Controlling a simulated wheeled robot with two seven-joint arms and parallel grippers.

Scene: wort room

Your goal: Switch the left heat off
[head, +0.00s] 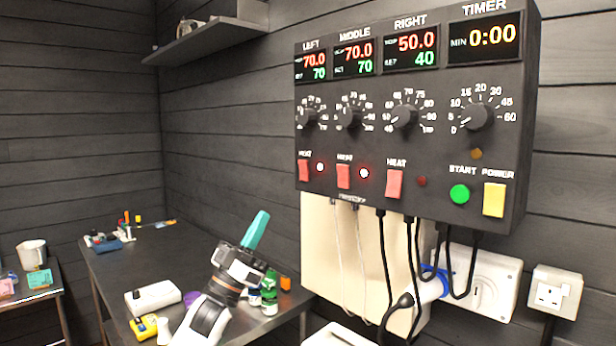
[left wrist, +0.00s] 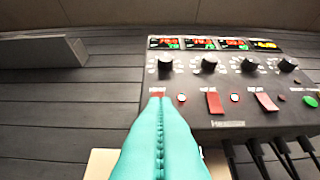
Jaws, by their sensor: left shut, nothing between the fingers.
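The control box (head: 440,150) hangs on the dark plank wall. Its left heat switch (head: 303,170) is a red rocker under the left dial (head: 308,118), and the lamp (head: 320,167) beside it is lit. The left display (head: 311,66) reads 70.0 over 70. My left gripper (head: 262,217) is shut and empty, its teal fingers pointing up, below and left of the box in the head view. In the left wrist view, the left switch (left wrist: 158,94) shows just beyond the fingertips (left wrist: 158,102), which partly cover it; a gap remains in the head view. My right gripper is out of view.
The middle heat switch (head: 343,176) has a lit lamp; the lamp by the right heat switch (head: 394,184) is dark. Cables hang below the box. A dark table (head: 130,270) with bottles and small items stands below my left arm. A shelf (head: 210,38) is at upper left.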

